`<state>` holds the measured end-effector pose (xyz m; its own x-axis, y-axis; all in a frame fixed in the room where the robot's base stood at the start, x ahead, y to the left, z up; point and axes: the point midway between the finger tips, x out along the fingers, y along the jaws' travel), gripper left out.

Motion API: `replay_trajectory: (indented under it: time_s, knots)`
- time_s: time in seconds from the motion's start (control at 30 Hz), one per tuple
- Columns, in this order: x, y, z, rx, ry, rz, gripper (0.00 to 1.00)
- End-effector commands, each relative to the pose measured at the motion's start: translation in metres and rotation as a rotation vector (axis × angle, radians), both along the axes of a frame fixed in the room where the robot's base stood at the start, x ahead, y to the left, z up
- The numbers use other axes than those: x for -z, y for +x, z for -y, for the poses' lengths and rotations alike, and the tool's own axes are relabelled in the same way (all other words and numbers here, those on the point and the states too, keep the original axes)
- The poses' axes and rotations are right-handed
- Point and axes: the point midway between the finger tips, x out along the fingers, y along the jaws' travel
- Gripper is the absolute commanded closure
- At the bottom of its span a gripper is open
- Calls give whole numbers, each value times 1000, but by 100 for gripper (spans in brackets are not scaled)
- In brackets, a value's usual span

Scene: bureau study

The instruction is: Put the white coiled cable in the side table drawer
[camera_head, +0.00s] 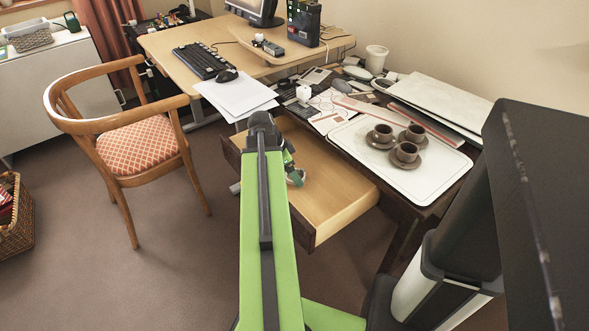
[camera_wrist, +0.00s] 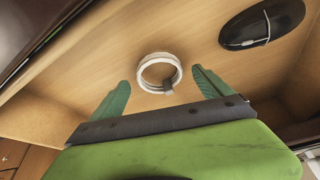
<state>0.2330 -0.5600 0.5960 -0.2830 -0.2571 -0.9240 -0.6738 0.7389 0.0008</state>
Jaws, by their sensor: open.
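The white coiled cable (camera_wrist: 143,82) shows in the wrist view as a small ring with a grey tie, against the pale wood floor of the open drawer (camera_wrist: 210,50). My gripper (camera_wrist: 160,77) is open, with one green finger on each side of the cable and gaps between. I cannot tell whether the cable rests fully on the wood. In the head view the drawer (camera_head: 335,190) is pulled out from the side table (camera_head: 415,205). My gripper (camera_head: 291,163) is low inside it. My arm hides the drawer's left part.
A black oval object (camera_wrist: 240,30) with a pale strip lies near the cable in the wrist view. A tray (camera_head: 375,165) with brown cups stands on the side table, beside papers and clutter. A wooden chair (camera_head: 125,140) stands left; carpet between is clear.

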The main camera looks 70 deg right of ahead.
Motion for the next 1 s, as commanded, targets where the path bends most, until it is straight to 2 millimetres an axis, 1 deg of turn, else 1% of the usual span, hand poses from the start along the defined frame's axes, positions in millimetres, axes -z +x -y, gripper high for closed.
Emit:
replay_trajectory:
  time_s: [0.03, 0.17, 0.3, 0.43, 0.5, 0.57, 0.87, 0.93, 0.97, 1.0]
  knots:
    - [-15, 2, -2, -1, 0, 0, 11]
    - [-43, 10, -9, -2, 1, -1, 11]
    - [-75, 19, -18, -1, 0, 0, 11]
    - [-97, 26, -24, -1, 0, 0, 11]
    - [-103, 29, -27, 0, 0, 0, 11]
    - [-105, 30, -28, 0, 0, 0, 11]
    - [-102, 31, -28, -1, 0, 0, 11]
    - [-101, 42, -34, -42, 11, -1, 11]
    - [-101, 53, -40, -80, 21, -2, 11]
    - [-99, 73, -52, -154, 42, -4, 11]
